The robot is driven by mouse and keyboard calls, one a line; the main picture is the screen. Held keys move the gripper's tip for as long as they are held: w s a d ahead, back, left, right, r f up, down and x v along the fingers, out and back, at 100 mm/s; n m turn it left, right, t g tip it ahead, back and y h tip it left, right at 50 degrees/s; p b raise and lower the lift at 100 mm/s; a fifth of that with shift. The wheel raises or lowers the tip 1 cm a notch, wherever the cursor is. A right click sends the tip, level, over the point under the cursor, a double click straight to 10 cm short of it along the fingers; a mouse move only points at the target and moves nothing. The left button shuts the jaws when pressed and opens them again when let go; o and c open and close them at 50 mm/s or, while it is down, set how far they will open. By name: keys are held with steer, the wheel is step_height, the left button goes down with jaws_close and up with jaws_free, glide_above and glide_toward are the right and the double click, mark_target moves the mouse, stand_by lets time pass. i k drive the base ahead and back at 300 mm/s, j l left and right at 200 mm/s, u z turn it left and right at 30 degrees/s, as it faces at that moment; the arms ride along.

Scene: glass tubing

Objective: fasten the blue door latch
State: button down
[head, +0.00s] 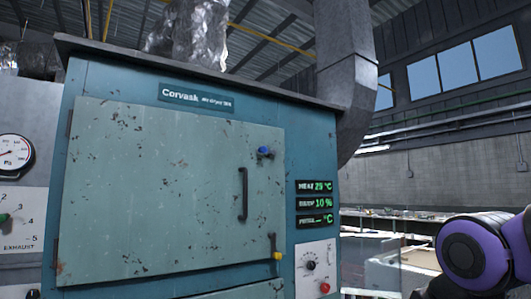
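The blue door latch (264,152) sits near the upper right edge of a worn grey-green oven door (160,190). It is small, and I cannot tell exactly how its lever is turned. The door looks closed against the teal cabinet (312,140), with a dark vertical handle (243,194) on its right side. A second latch with a yellow tip (277,255) sits at the lower right edge, its dark bar upright. My gripper does not show; only a purple and black part of my arm appears at the lower right.
Green readouts (315,203) and a small panel with a dial (310,265) and a red button (325,288) are right of the door. An exhaust panel with a gauge (14,152) stands at the left. A cluttered bench (400,265) is behind at the right.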

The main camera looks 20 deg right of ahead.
mark_target(263, 148)
steer(key=i+l, duration=0.95)
steer(key=l, duration=0.15)
steer(key=i+l+u, duration=0.1)
steer(key=i+l, duration=0.8)
steer(key=l, duration=0.2)
